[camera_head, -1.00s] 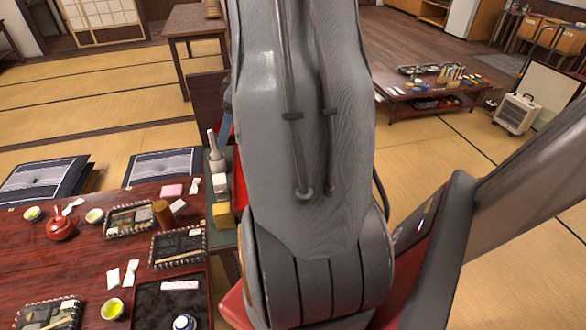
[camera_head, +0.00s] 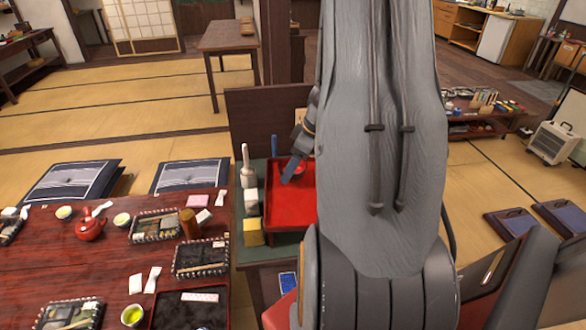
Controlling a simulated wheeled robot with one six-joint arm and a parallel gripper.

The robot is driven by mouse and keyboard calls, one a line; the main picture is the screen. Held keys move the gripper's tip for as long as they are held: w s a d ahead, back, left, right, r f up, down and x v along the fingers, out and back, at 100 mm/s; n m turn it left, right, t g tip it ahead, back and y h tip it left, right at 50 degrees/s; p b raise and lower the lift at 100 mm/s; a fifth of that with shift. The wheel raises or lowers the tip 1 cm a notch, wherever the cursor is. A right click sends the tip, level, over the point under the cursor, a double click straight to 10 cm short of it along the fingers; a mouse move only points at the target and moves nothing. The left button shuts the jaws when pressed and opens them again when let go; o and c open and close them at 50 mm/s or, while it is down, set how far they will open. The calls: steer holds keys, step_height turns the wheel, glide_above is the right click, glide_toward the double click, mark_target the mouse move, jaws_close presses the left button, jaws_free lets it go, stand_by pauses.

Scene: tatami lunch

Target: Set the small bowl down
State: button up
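A red tray (camera_head: 290,207) lies on the dark green top of a side cabinet, left of my arm. A small red rounded shape, apparently the small bowl (camera_head: 299,169), shows at the tray's far part, partly hidden by my gripper and arm. My gripper (camera_head: 285,163) reaches out from behind my arm over the tray's far end, with blue-grey finger parts showing. The bowl is right beside the fingers. I cannot tell whether they hold it or whether it touches the tray.
A white bottle (camera_head: 247,166) and small blocks, one yellow (camera_head: 253,233), stand left of the tray. A low dark-red table (camera_head: 110,258) with a red teapot (camera_head: 90,227), green tea cups and meal trays fills the lower left. Cushions lie beyond it.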

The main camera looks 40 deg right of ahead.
steer(key=shift+f, duration=0.3)
steer(key=shift+f, duration=0.1)
steer(key=o, duration=1.1)
steer(key=v, duration=1.2)
steer(key=w+a+r+m+t+h, duration=0.3)
steer(key=w+a+r+t+h, duration=0.15)
steer(key=w+a, duration=0.65)
steer(key=s+a+f+m+g, duration=0.1)
steer(key=s+a+g, duration=0.1)
steer(key=s+a, duration=0.3)
steer(key=s+a+f+m+g+y, duration=0.1)
steer(key=s+a+f+g, duration=0.1)
steer(key=s+a, duration=0.4)
steer(key=s+a+f+g+y, duration=0.1)
steer(key=s+a+g, duration=0.1)
steer(key=s+a, duration=0.3)
steer(key=shift+s+a+f+m+g, duration=0.15)
steer(key=shift+a+m+g, duration=0.05)
steer(key=shift+a, duration=0.7)
steer(key=shift+s+a+f+m+g, duration=0.1)
steer(key=shift+s+a+m+g, duration=0.1)
steer(key=shift+a, duration=0.7)
